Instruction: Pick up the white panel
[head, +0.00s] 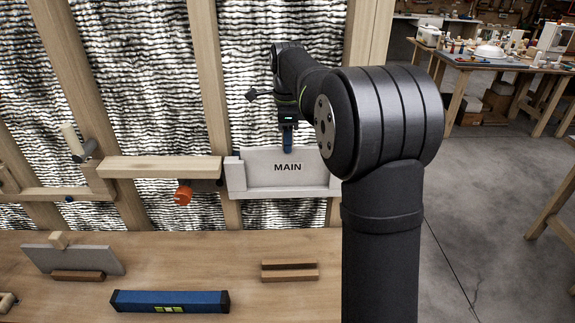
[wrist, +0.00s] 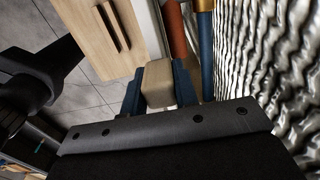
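A white panel (head: 287,168) marked MAIN stands upright in a white box between the wall studs in the head view. My gripper (head: 287,140) is directly above its top edge, with blue fingers pointing down. In the wrist view, the blue fingers of my gripper (wrist: 158,92) lie along both sides of a tan block (wrist: 158,82), with no clear gap between them and it. A white edge (wrist: 149,28) runs beyond the block. The join between block and panel is hidden.
A pale grey panel (head: 75,259) with a wooden knob leans on the bench at left. A blue level (head: 170,301) and a slotted wooden holder (head: 289,270) lie on the bench (head: 225,272). Red (wrist: 175,30) and blue (wrist: 205,55) pipes run close to my fingers.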

